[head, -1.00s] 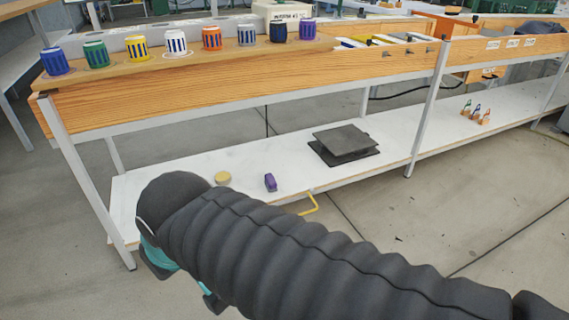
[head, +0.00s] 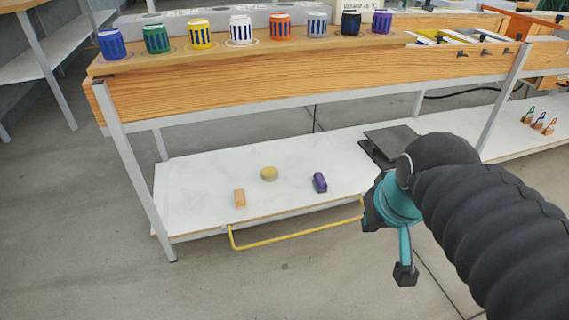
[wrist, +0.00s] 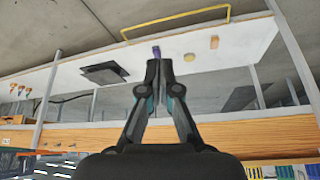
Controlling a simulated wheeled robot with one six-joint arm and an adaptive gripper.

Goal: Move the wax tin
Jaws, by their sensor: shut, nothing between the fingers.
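The wax tin (head: 269,174) appears to be the small round, pale yellow tin lying flat on the white lower shelf in the head view. It also shows in the wrist view (wrist: 190,57), to the right of the fingertips. My gripper (wrist: 159,65) is shut and empty, its fingertips overlapping the view of the shelf and apart from the tin. In the head view, my arm's end is at the right, in front of the shelf; the fingertips are not clear there.
An orange-tan block (head: 239,198) and a purple object (head: 319,182) flank the tin on the shelf (head: 200,175). A yellow bar (head: 290,236) runs along its front. A dark plate (head: 390,140) lies to the right. The wooden bench (head: 250,85) overhangs, bearing several colored cups.

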